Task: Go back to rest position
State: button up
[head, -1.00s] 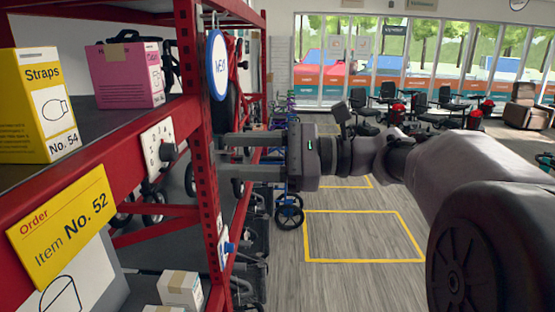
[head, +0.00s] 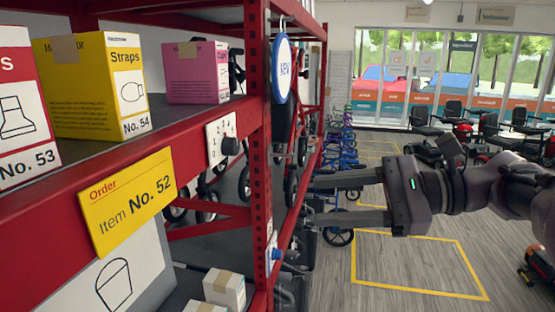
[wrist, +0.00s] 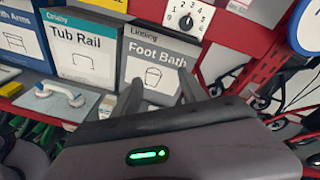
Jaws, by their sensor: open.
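My gripper (head: 345,200) is in the middle right of the head view, its two fingers apart and pointing left toward the red rack's upright post (head: 259,150). Nothing shows between the fingers. My arm reaches in from the right edge. In the wrist view my gripper (wrist: 165,100) faces the shelf, with a Foot Bath box (wrist: 158,65) beyond the fingers. The gripper body hides the lower part of that view.
The red rack carries a yellow Straps box (head: 95,85), a pink box (head: 195,72), a dial (head: 222,138) and a round blue sign (head: 282,68). A Tub Rail box (wrist: 85,45) stands left of Foot Bath. Open floor with yellow outlines (head: 420,290) lies right; scooters stand beyond.

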jog(key=s+a+f+n+g+h+b, duration=0.1)
jog(key=s+a+f+n+h+b, duration=0.2)
jog(key=f, duration=0.6)
jog(key=s+a+f+g+h+b, duration=0.15)
jog(key=s+a+f+b, duration=0.25)
jog(key=f, duration=0.5)
jog(key=s+d+f+n+t+h+b, duration=0.1)
jog(key=f+b, duration=0.3)
jog(key=f, duration=0.4)
jog(key=s+d+f+n+t+h+b, duration=0.1)
jog(key=s+f+n+h+b, duration=0.2)
jog(key=f, duration=0.5)
jog(key=s+d+f+n+t+h+b, duration=0.1)
jog(key=s+f+n+h+b, duration=0.3)
jog(key=f, duration=0.4)
jog(key=shift+s+d+b, duration=0.2)
jog(key=shift+d+b, duration=0.15)
jog(key=shift+d, duration=0.2)
jog(key=shift+t+h, duration=0.25)
